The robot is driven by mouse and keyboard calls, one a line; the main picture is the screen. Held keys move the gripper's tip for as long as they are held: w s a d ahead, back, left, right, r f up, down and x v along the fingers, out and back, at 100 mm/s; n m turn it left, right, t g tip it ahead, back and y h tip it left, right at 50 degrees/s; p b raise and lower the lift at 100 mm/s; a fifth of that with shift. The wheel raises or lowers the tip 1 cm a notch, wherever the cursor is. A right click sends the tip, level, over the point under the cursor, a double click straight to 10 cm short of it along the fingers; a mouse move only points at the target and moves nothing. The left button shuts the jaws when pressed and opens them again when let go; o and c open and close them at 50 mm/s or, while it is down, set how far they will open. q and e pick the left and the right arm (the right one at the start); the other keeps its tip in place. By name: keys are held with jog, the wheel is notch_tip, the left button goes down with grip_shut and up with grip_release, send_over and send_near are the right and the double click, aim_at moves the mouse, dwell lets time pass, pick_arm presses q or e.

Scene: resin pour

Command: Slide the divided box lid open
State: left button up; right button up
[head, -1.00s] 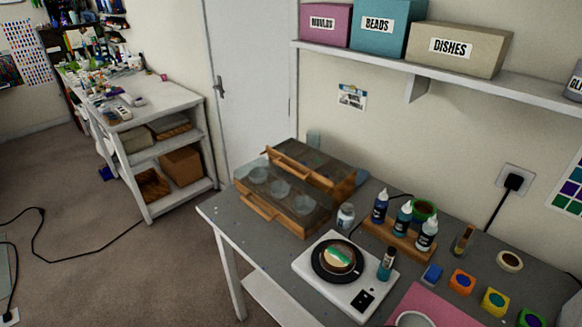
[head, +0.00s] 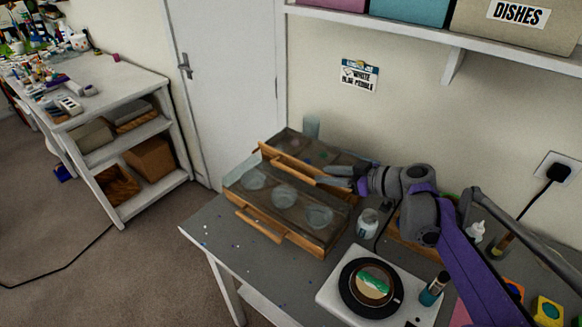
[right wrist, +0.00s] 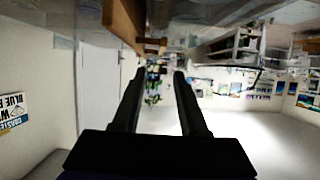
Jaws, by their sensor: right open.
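Two wooden boxes stand on the grey worktable. The rear box (head: 330,153) shows compartments, some with small coloured contents. Its wooden front bar (head: 290,163) runs along its near edge. The front box (head: 318,243) has a wooden handle (head: 260,225) on its near side, and round clear cups show in it. I cannot tell how far either lid is open. My right gripper (head: 338,175) is open at the right end of the rear box's bar; contact is unclear. In the right wrist view its fingers (right wrist: 157,74) are apart and empty, with wood (right wrist: 124,20) above them. My left gripper is not in view.
A small jar (head: 367,222) stands right of the front box. A white scale (head: 335,290) with a dark round dish (head: 350,293) lies nearer. My right arm crosses over the bottle rack. A shelf (head: 410,42) hangs above. The table's front left corner is mostly clear.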

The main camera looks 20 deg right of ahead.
aim_at(293, 171)
jog(key=x, duration=0.9)
jog(key=shift+w+a+f, duration=0.2)
jog(key=shift+a+f, duration=0.05)
jog(key=shift+a, duration=0.05)
grip_shut()
dwell(1.0)
